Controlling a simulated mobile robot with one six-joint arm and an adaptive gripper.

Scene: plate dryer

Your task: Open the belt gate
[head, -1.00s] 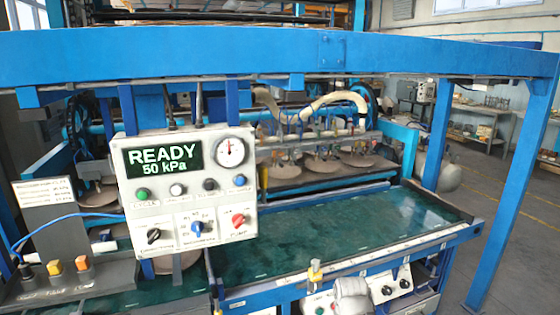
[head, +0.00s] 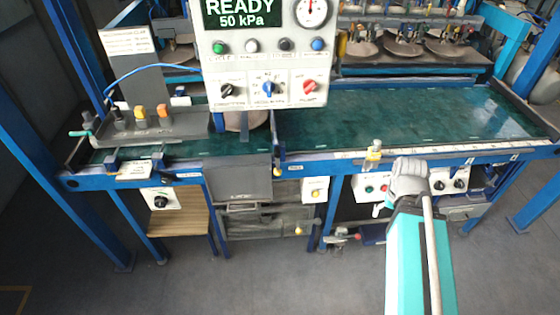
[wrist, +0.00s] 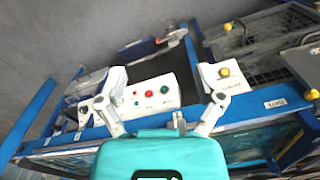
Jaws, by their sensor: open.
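A long green belt (head: 400,115) runs across the machine behind a blue front rail. A shorter belt section (head: 110,155) lies to its left. A dark grey panel (head: 242,182) hangs at the front between them. I cannot tell which part is the belt gate. No contact is clear.
A READY control panel (head: 262,60) stands above the belt.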

